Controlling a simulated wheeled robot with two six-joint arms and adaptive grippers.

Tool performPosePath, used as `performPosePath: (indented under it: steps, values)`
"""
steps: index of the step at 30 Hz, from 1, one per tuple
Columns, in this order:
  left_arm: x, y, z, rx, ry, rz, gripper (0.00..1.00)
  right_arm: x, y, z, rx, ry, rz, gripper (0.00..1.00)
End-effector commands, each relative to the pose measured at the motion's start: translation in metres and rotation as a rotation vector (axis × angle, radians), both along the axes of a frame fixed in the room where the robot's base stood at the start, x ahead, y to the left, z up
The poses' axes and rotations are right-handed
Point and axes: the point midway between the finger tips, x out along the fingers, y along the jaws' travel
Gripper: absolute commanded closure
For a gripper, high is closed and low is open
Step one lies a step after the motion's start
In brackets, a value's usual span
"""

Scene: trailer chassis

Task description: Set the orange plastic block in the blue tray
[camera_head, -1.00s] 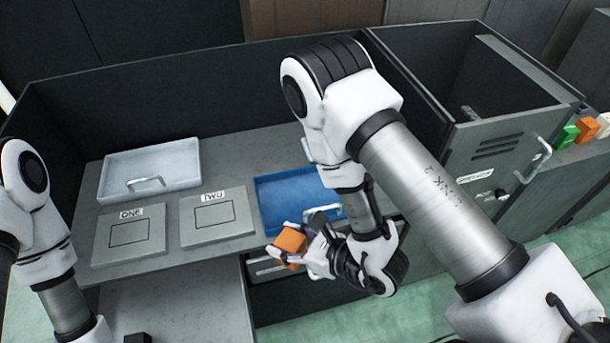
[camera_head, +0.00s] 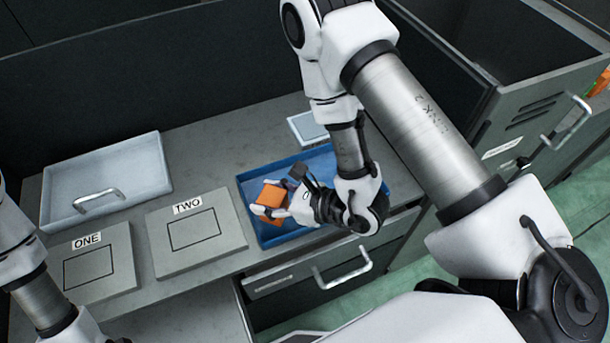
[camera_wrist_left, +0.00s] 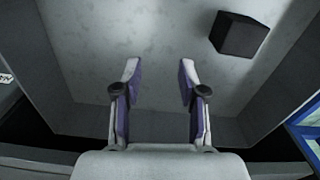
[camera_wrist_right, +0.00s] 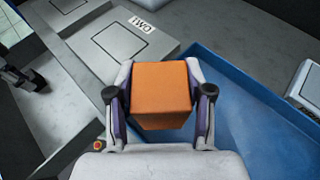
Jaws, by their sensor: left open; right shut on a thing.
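The orange plastic block (camera_head: 272,197) is held between the fingers of my right gripper (camera_head: 270,206). In the right wrist view the block (camera_wrist_right: 161,92) fills the space between both fingers. The blue tray (camera_head: 248,178) lies on the grey worktop, and the block appears over its left part in the head view. In the right wrist view the tray (camera_wrist_right: 250,115) extends to the right of the block. I cannot tell whether the block touches the tray floor. My left gripper (camera_wrist_left: 158,75) is open and empty over a grey compartment.
A pale tray with a handle (camera_head: 150,172) lies at the back left. Plates marked ONE (camera_head: 92,275) and TWO (camera_head: 205,245) lie left of the blue tray. A drawer handle (camera_head: 343,270) sticks out below the tray. A dark block (camera_wrist_left: 239,35) lies in the grey compartment.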

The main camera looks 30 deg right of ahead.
Motion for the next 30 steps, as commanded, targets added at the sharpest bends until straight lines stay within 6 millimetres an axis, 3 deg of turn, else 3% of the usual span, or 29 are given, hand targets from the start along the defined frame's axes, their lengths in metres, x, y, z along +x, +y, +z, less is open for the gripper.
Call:
performPosePath:
  steps: [13,18,24,30]
  values:
    - [0.0,0.0,0.052,0.0,-0.001,0.0,0.59,0.056,-0.099,-0.005,-0.001,-0.003,-0.004,0.9]
    - [0.0,0.0,0.06,0.0,0.0,0.0,0.59,0.065,-0.117,-0.011,-0.003,0.0,-0.001,0.9]
    - [0.0,0.0,0.069,0.0,-0.001,0.0,0.59,0.064,-0.115,-0.045,-0.002,0.002,0.001,0.9]
    - [0.0,0.0,0.067,0.0,-0.001,0.0,0.59,0.064,-0.115,-0.047,-0.001,0.0,0.0,0.9]
